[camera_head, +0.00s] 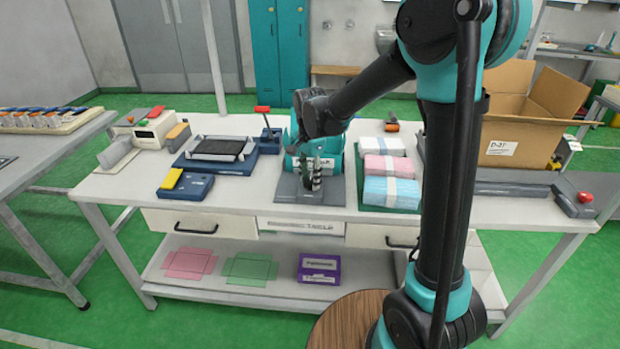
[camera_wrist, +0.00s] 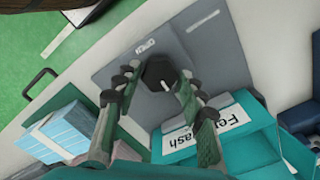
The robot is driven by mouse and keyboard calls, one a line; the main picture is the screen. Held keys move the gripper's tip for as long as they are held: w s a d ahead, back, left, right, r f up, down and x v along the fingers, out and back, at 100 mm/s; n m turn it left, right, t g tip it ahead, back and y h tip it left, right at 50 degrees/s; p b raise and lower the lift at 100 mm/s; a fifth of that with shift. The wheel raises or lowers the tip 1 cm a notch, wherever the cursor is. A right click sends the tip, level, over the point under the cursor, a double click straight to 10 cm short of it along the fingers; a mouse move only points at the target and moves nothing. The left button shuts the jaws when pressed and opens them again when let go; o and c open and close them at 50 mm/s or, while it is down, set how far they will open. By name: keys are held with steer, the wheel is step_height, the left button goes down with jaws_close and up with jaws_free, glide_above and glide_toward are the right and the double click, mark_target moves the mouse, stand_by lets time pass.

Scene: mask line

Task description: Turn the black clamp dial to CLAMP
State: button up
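The black clamp dial (camera_wrist: 156,72) is a many-sided knob with a white pointer mark, which points to the lower right in the wrist view. It sits on a grey plate (camera_wrist: 213,40) with a small white label (camera_wrist: 145,46), too small to read. My gripper (camera_wrist: 160,75) is open, with one finger on each side of the dial; whether either finger touches it I cannot tell. In the head view my gripper (camera_head: 311,176) points down over the grey plate (camera_head: 286,188) at the table's front, and the dial is hidden by the fingers.
A teal machine (camera_head: 335,163) with a white label stands right behind the plate. Mask stacks in white, pink and blue (camera_head: 390,191) lie on a green tray to the right. A dark blue box (camera_head: 186,187) with a yellow block is to the left. A cardboard box (camera_head: 520,140) stands far right.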

mark_target(310, 181)
steer(key=shift+o, duration=1.2)
step_height(310, 181, up, 12)
steer(key=s+d+f+n+t, duration=0.2)
steer(key=s+d+f+n, duration=0.2)
steer(key=s+d+f, duration=0.4)
steer(key=s+d+f+n+t, duration=0.2)
steer(key=s+d+f+n, duration=0.3)
steer(key=s+d+f, duration=0.4)
steer(key=s+d, duration=0.1)
steer(key=d, duration=0.5)
steer(key=shift+s+d+n, duration=0.3)
steer(key=shift+s+d, duration=0.05)
